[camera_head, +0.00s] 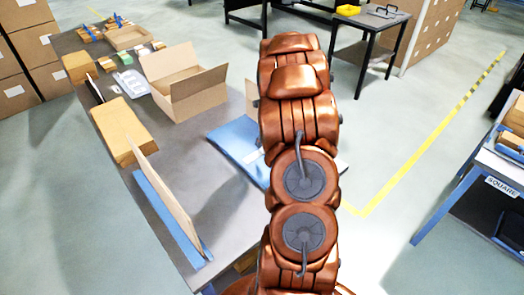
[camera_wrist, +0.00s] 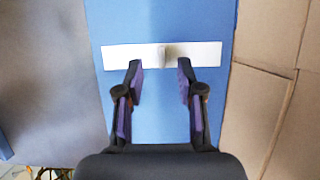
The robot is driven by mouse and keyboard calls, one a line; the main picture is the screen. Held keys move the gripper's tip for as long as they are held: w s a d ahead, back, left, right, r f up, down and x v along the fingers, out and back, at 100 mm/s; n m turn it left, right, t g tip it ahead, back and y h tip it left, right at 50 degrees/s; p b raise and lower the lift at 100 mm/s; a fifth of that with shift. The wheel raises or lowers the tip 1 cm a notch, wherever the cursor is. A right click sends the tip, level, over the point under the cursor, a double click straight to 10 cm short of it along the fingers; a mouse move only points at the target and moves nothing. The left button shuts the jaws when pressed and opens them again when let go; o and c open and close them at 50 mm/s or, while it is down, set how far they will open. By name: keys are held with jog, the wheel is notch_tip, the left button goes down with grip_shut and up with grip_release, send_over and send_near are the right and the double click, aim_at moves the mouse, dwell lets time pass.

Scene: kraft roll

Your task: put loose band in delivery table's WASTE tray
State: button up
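In the wrist view a flat white strip (camera_wrist: 125,57) lies across a blue surface (camera_wrist: 160,110), with a small beige piece (camera_wrist: 165,53) at its middle. I cannot tell for sure whether the strip or the piece is the loose band. My gripper (camera_wrist: 159,68) is open, its two dark fingers with purple pads apart and nothing between them. Its fingertips are just short of the strip's near edge, on either side of the beige piece; whether they touch is unclear. In the head view my arm hides the gripper. No tray marked WASTE can be read.
A long grey table (camera_head: 210,180) on the left carries an open cardboard box (camera_head: 190,90), a tan block (camera_head: 122,130) and an upright board (camera_head: 165,190). A blue-framed table with a SQUARE sign (camera_head: 503,187) stands right. The floor between is clear, with a yellow line (camera_head: 430,140).

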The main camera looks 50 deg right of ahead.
aim_at(252, 157)
jog(key=shift+s+p+x, duration=0.2)
jog(key=shift+p+x, duration=0.45)
jog(key=shift+x, duration=1.55)
jog(key=shift+d+f, duration=0.1)
jog(key=shift+c, duration=0.4)
grip_shut()
